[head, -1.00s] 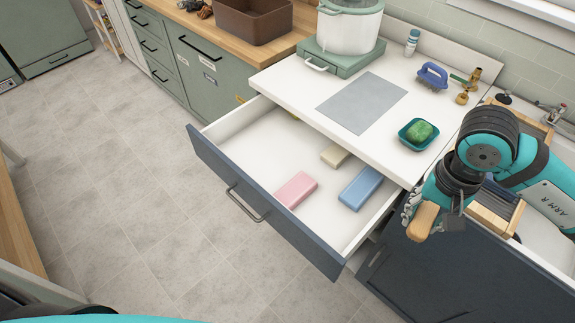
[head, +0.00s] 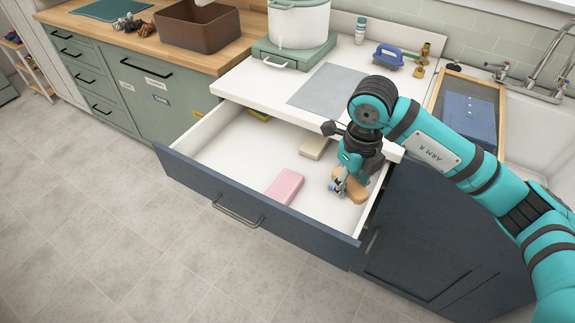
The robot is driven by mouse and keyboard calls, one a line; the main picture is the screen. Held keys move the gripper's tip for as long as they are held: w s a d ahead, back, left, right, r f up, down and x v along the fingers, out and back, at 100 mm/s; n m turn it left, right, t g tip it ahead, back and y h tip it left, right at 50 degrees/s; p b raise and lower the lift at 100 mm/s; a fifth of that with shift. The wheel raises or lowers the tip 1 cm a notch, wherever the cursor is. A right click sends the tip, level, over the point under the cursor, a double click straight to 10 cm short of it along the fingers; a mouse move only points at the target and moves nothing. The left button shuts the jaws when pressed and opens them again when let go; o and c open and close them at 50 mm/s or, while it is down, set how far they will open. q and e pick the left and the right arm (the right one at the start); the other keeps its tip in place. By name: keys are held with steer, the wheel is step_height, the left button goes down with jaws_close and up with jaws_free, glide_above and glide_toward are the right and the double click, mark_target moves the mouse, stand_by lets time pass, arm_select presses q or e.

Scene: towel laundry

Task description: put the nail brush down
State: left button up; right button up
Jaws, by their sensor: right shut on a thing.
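My right gripper (head: 340,186) is shut on a tan wooden block-like piece, which I take for the nail brush (head: 352,188). It is over the right part of the open drawer (head: 232,143); I cannot tell whether the brush touches the drawer floor. A pink block (head: 285,186) lies in the drawer to the left of the gripper, and a cream block (head: 314,147) lies farther back. The blue block seen earlier in the drawer is hidden behind my right gripper and arm. My left gripper is not in view.
A wooden-framed tray (head: 436,95) is by the sink. The drawer's left part is mostly clear.

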mark_target(330, 223)
steer(key=w+f+m+b, duration=0.1)
steer(key=f+m, duration=0.3)
steer(key=f, duration=0.2)
steer(key=w+f+m+b, duration=0.1)
steer(key=f+m, duration=0.3)
steer(key=f, duration=0.2)
steer(key=w+a+f+m+b, duration=0.1)
steer(key=f+m, duration=0.3)
steer(key=f, duration=0.1)
steer(key=shift+f+m, duration=0.3)
steer(key=shift+f, duration=0.3)
steer(key=shift+f, duration=0.1)
steer(key=shift+f, duration=0.15)
steer(key=o, duration=1.1)
